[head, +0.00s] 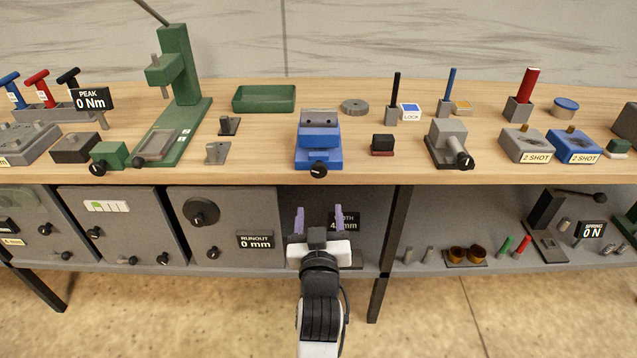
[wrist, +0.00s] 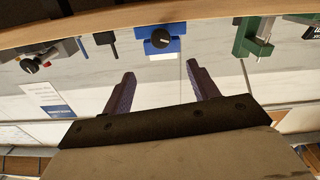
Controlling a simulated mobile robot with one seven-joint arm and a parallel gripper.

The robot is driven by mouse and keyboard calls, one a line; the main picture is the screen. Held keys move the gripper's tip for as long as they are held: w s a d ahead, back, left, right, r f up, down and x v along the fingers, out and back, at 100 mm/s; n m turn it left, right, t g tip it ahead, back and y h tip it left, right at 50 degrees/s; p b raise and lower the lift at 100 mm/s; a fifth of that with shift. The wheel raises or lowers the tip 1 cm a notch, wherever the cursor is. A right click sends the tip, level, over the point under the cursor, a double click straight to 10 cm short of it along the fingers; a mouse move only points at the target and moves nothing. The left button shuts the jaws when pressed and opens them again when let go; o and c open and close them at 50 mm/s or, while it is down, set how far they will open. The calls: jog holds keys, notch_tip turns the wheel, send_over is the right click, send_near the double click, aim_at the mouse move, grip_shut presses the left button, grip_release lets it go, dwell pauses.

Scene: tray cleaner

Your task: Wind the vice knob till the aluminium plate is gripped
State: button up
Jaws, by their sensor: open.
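A blue vice (head: 318,152) stands at the front middle of the bench. Its black knob (head: 318,171) faces me at the bench's front edge. A grey metal piece (head: 320,116), perhaps the aluminium plate, shows at the top of the vice; I cannot tell whether the jaws touch it. In the wrist view, which looks upside down, the blue vice (wrist: 166,28) and knob (wrist: 161,38) lie beyond the fingers. My gripper (head: 319,214) is open and empty, below and in front of the knob and apart from it. It also shows in the wrist view (wrist: 160,78).
A green press (head: 176,75) with a knobbed green block (head: 108,155) stands left. A grey knobbed fixture (head: 447,138) and a small black block (head: 382,144) stand right. The wooden bench edge (head: 250,178) overhangs grey cabinets (head: 120,225). Space before the vice is free.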

jog(key=b, duration=0.1)
send_near(319, 174)
jog(key=w, duration=0.7)
jog(key=shift+w+r, duration=0.1)
jog(key=shift+r, duration=0.15)
jog(key=shift+w+f, duration=0.1)
jog(key=shift+w, duration=0.7)
jog(key=c, duration=1)
